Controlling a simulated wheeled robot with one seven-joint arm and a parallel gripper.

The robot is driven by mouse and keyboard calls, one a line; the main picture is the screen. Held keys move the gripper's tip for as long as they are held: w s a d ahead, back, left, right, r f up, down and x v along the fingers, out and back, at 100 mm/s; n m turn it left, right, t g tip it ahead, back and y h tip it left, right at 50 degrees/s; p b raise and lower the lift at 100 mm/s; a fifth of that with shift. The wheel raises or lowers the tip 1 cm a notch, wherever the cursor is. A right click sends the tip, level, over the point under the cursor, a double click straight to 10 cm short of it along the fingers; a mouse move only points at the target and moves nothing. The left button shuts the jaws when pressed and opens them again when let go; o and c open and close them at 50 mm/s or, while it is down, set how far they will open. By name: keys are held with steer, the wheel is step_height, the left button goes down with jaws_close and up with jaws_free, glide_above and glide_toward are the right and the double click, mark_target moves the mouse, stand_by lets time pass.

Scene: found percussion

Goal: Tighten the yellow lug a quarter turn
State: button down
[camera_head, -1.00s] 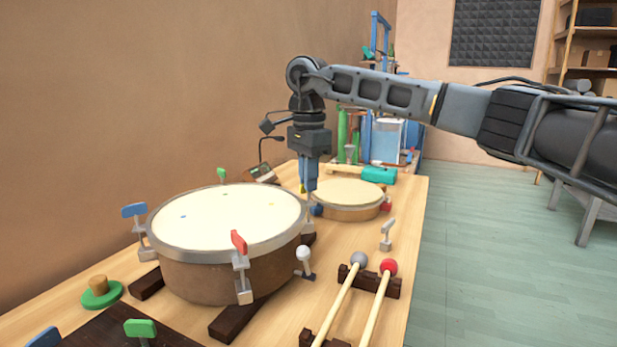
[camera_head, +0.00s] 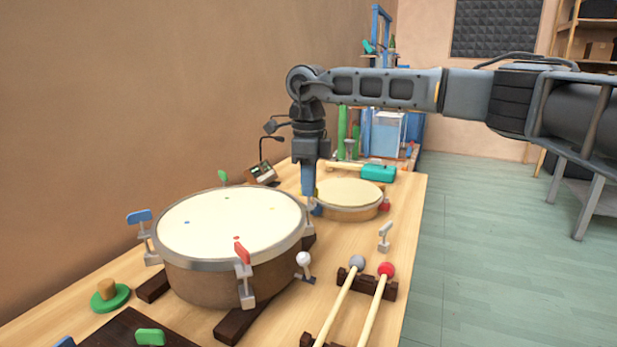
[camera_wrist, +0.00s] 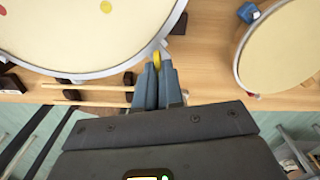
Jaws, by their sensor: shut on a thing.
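The large drum (camera_head: 225,285) stands on dark wooden blocks on the bench, with coloured lugs around its rim. My gripper (camera_head: 308,194) points down at the drum's right rim, beside the small drum. In the wrist view my gripper (camera_wrist: 157,68) has its two blue fingers close together on the yellow lug (camera_wrist: 157,55), at the edge of the large drum. Only a thin part of the lug's yellow top shows; the fingers hide the rest. A red lug (camera_head: 243,254), a blue lug (camera_head: 139,216) and a green lug (camera_head: 222,176) stand elsewhere on the rim.
The small drum (camera_head: 347,192) is just right of my gripper. Two mallets (camera_head: 370,310) lie on a dark rack at the front right. A white-topped lever (camera_head: 304,260) and a grey key-shaped piece (camera_head: 384,238) stand nearby. A teal block (camera_head: 378,173) is behind.

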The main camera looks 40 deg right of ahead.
steer(key=m+p, duration=0.1)
steer(key=m, duration=0.3)
steer(key=shift+r+m, duration=0.1)
steer(key=shift+m, duration=0.2)
steer(key=shift+m+p, duration=0.7)
steer(key=shift+m, duration=1.3)
steer(key=c, duration=1.3)
jaws_free()
steer(key=shift+o, duration=0.2)
steer(key=shift+r, duration=3.8)
